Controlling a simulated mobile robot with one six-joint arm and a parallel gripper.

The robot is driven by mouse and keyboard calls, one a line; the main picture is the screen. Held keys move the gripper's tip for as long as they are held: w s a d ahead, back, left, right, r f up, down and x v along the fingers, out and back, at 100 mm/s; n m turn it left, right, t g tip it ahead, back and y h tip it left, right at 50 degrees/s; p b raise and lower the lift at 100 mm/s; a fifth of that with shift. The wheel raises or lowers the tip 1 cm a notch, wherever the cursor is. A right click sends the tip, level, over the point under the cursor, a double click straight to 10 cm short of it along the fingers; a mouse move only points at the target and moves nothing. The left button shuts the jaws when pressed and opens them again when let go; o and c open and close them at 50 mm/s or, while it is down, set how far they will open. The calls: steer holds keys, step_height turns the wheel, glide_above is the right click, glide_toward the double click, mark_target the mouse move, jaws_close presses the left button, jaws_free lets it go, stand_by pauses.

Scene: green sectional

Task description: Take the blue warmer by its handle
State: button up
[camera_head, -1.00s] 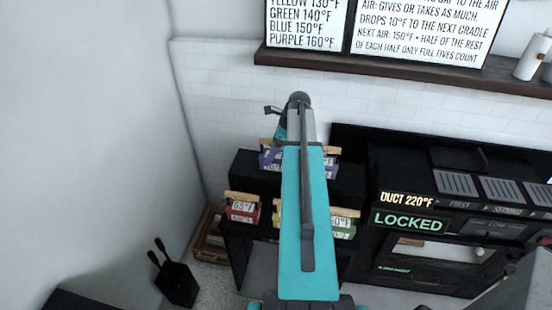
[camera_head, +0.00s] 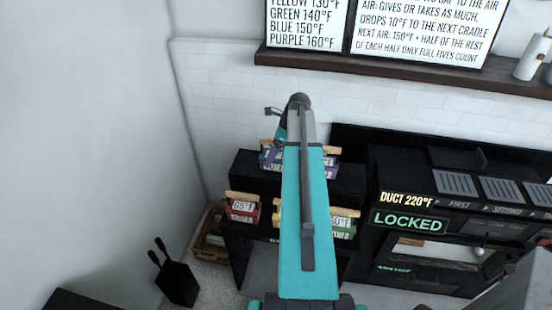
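On the upper black step, a blue-violet warmer (camera_head: 268,160) with a pale wooden handle shows just left of my arm. Another block with a similar handle (camera_head: 332,152) shows right of the arm, partly hidden. I cannot tell for sure which of the two is the blue warmer. My teal arm reaches forward across the middle of the view and covers the space between them. My gripper (camera_head: 272,112) is a small dark shape at the far end of the arm, above and behind the left block. Its fingers are too small and hidden to read.
On the lower step are a red warmer (camera_head: 243,208), a yellow one (camera_head: 287,215) and a green one (camera_head: 343,226). A black cabinet (camera_head: 408,223) reading LOCKED stands right. A wall sign (camera_head: 425,30) stands on a shelf. A black block with handles (camera_head: 176,280) stands lower left.

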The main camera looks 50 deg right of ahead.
mark_target(272, 145)
jaws_close()
stand_by(0.5)
steer(key=shift+r, duration=0.25)
steer(key=shift+r+b, duration=0.85)
steer(key=shift+r, duration=0.55)
steer(key=s+a+r+b, duration=0.1)
steer(key=s+a+b, duration=0.1)
steer(key=s, duration=0.5)
steer(key=s+a+r+b, duration=0.1)
steer(key=s+a+b, duration=0.1)
steer(key=s, duration=0.6)
steer(key=shift+a+r, duration=0.15)
steer(key=shift+a, duration=0.45)
